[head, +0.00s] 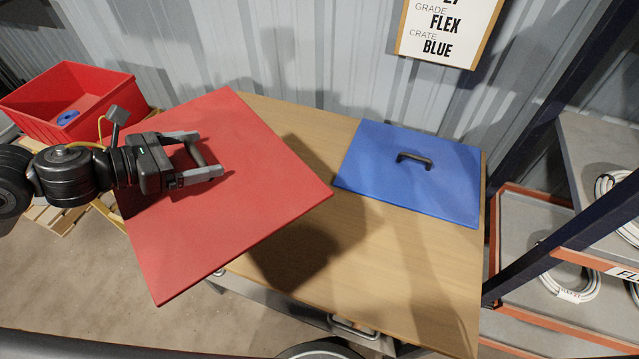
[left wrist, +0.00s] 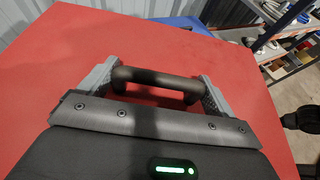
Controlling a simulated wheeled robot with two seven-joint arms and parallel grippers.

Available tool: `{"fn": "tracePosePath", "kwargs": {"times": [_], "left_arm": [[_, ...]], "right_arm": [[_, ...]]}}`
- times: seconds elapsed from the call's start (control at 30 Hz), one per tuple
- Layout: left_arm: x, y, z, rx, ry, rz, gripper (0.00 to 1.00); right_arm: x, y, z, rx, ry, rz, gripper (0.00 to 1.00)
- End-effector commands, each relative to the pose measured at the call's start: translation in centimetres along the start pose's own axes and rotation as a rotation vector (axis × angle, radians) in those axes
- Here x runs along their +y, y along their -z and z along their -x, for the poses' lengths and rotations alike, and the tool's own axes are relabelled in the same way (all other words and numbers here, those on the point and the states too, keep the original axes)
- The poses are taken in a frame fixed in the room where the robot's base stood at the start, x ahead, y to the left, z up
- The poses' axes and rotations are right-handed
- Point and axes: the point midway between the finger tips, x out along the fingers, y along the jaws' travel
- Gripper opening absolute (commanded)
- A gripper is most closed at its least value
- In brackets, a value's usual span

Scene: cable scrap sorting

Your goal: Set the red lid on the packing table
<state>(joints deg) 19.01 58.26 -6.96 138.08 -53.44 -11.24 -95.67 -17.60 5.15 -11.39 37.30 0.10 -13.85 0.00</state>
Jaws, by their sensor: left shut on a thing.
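The red lid (head: 262,190) is a flat square panel in the left half of the head view. It is held above the left part of the wooden packing table (head: 395,260) and casts a shadow there. Its left side reaches past the table edge. My left gripper (head: 222,158) is shut on the lid's dark handle. In the left wrist view the handle (left wrist: 155,82) sits between the two fingers, and the lid (left wrist: 60,65) fills most of the picture. My right gripper is not in view.
A blue lid (head: 410,185) with a dark handle lies on the table's back right. An open red crate (head: 70,120) holding a blue item stands on a pallet at left. A shelf rack (head: 560,220) with cable coils stands at right. The table's front middle is clear.

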Motion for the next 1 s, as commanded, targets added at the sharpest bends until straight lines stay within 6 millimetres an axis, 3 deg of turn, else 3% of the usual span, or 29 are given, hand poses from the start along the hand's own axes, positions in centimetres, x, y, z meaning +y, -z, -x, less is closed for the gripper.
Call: {"fn": "tracePosePath", "kwargs": {"times": [0.03, 0.2, 0.5, 0.7, 1.0], "left_arm": [[0.9, 2.5, -0.3, 0.002, -0.036, 0.016, 0.54], [4.8, 7.2, 0.4, 0.008, -0.182, 0.079, 0.54], [10.0, 13.3, 3.0, 0.000, -0.408, 0.170, 0.54], [11.6, 14.7, 4.2, -0.007, -0.482, 0.198, 0.54], [11.9, 14.8, 4.6, -0.008, -0.497, 0.204, 0.54]], "right_arm": [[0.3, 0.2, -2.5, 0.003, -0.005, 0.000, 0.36], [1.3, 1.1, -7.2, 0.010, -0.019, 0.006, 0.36], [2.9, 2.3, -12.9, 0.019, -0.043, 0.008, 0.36], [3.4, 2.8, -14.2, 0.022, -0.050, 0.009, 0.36], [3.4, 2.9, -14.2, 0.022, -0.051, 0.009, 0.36]]}}
